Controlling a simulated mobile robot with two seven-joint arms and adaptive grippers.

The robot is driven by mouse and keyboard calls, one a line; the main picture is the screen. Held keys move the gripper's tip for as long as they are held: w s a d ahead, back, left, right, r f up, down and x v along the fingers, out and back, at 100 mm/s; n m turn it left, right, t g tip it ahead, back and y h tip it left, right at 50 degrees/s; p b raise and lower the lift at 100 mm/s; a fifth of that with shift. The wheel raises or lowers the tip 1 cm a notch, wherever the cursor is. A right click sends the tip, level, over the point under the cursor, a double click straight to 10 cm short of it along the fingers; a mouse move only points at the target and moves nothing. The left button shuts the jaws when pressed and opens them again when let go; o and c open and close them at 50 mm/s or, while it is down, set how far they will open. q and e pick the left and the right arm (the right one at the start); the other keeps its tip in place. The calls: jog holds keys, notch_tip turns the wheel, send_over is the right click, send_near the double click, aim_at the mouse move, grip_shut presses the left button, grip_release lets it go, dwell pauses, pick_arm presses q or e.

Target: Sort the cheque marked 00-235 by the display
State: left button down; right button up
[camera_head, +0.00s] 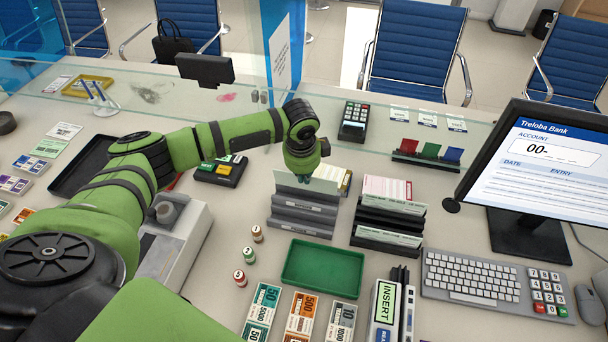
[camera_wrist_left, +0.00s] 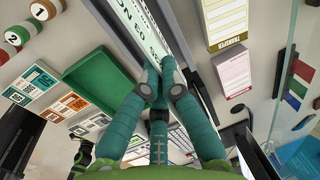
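My left gripper (camera_head: 318,178) is over the grey slotted sorter (camera_head: 303,218), pointing down. In the left wrist view its fingers (camera_wrist_left: 160,88) close together on the edge of a long pale printed slip (camera_wrist_left: 134,28). The slip (camera_head: 289,182) shows upright at the sorter's back in the head view. I cannot read its number or tell whether its lower edge is in a slot. The display (camera_head: 545,170) at the right reads "Treloba Bank", "ACCOUNT 00-", "DATE" and "ENTRY"; no further account digits show. My right gripper is not in view.
A black rack (camera_head: 388,222) with pink and pale slips stands right of the sorter. An empty green tray (camera_head: 322,266), banknote stacks (camera_head: 300,314) and small numbered rolls (camera_head: 249,255) lie in front. A keyboard (camera_head: 472,277) is at the right. A glass screen edges the counter's back.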

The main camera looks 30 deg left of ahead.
aim_at(304, 185)
pick_arm(q)
jog(key=shift+f+b, duration=0.5)
jog(key=shift+f, duration=1.55)
jog(key=c, duration=1.4)
grip_release()
jog(key=shift+o, duration=0.2)
notch_tip(304, 185, up, 7)
jog(key=p, duration=0.7)
